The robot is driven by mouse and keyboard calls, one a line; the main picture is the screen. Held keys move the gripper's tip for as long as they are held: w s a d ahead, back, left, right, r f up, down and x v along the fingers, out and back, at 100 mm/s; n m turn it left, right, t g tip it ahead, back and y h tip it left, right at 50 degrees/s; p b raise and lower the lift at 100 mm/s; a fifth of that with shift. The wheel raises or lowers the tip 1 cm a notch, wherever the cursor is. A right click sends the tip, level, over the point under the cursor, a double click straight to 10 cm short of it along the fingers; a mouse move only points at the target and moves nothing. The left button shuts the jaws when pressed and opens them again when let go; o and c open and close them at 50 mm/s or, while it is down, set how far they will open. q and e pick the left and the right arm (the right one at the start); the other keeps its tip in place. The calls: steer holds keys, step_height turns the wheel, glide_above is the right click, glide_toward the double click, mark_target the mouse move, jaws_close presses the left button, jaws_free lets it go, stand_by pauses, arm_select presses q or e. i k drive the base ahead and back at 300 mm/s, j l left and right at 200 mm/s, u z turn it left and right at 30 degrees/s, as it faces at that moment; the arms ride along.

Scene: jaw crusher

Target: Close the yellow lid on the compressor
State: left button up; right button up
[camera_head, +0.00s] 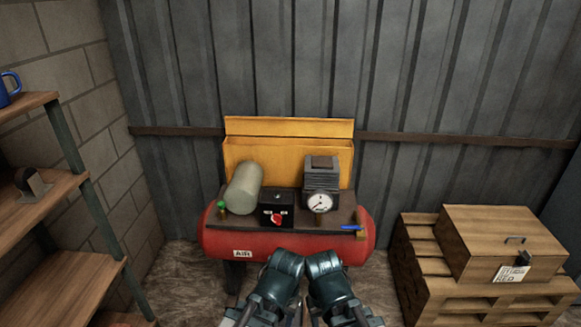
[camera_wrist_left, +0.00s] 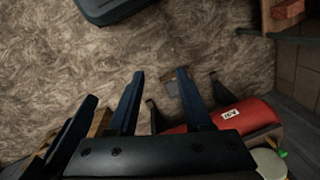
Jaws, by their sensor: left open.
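The yellow lid (camera_head: 289,128) stands raised at the back of the red air compressor (camera_head: 330,243), above a yellow housing (camera_head: 245,148), against the metal wall. The compressor also shows at the lower right of the left wrist view (camera_wrist_left: 256,114). My left gripper (camera_wrist_left: 160,72) is open and empty, its two dark fingers apart over the floor, away from the lid. In the head view my two arms show at the bottom centre, in front of the tank; their fingers cannot be made out. A dark finger-like part at the lower left of the wrist view may be my right gripper's.
On the compressor top are a grey-green cylinder (camera_head: 243,188), a black box with a red knob (camera_head: 276,209), a pressure gauge (camera_head: 319,202) and a blue-handled valve (camera_head: 351,228). Wooden shelves (camera_head: 70,270) stand left. A wooden crate (camera_head: 480,245) on a pallet stands right.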

mark_target(235, 125)
steer(key=i+j, duration=0.1)
steer(key=i, duration=0.7)
steer(key=i+j, duration=0.15)
steer(key=i, duration=0.6)
